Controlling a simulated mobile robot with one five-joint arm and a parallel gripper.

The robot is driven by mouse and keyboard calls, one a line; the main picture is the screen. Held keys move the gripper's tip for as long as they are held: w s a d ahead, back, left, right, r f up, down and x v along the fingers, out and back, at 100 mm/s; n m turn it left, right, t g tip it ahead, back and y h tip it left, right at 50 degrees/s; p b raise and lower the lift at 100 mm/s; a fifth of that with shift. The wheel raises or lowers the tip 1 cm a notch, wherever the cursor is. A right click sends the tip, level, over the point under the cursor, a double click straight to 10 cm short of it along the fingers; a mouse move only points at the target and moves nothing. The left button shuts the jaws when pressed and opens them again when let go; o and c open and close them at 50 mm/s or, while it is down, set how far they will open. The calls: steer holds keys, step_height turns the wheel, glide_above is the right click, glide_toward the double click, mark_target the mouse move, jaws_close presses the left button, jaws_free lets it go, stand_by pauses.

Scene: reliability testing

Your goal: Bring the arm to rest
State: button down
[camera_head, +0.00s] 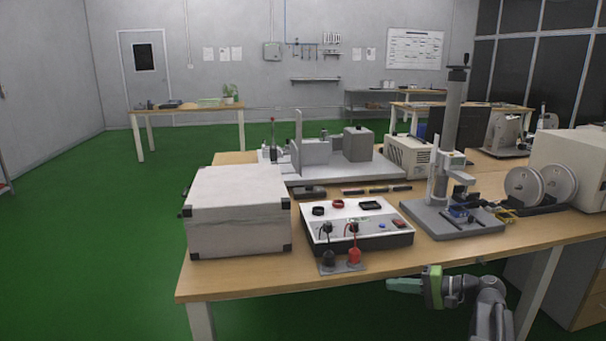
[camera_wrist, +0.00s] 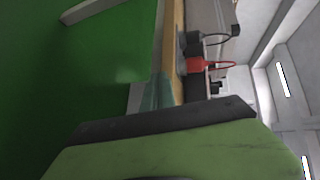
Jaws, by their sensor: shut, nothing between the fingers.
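My gripper (camera_head: 405,286) shows in the head view at the lower right, in front of the near edge of the wooden table (camera_head: 240,286). Its green fingers are together and empty, pointing left. My grey arm reaches up to it from the bottom of the picture. In the wrist view, the green gripper body fills the bottom, and the fingertips (camera_wrist: 157,95) show in front of the table edge.
A white box (camera_head: 237,215) and a test panel (camera_head: 355,226) stand near the front edge. Black and red plugs (camera_head: 353,257) sit at that edge. A test stand (camera_head: 450,215) is to the right. Green floor (camera_head: 90,220) is clear at left.

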steer(key=s+a+f+n+g+h, duration=0.1)
steer(key=s+a+f+n+g, duration=0.2)
steer(key=a, duration=0.7)
steer(key=a+f+n+g+h, duration=0.1)
steer(key=a+f+g, duration=0.3)
steer(key=a, duration=0.5)
steer(key=s+a+f+n+g+h, duration=0.1)
steer(key=s+a+f+n+h, duration=0.25)
steer(key=s+f+h, duration=0.45)
steer(key=d+h+p, duration=0.2)
steer(key=d, duration=0.6)
step_height(320, 180, up, 26)
steer(key=p, duration=2.6)
steer(key=shift+a+r+m, duration=0.15)
steer(key=shift+a+m, duration=0.2)
steer(key=shift+m, duration=0.1)
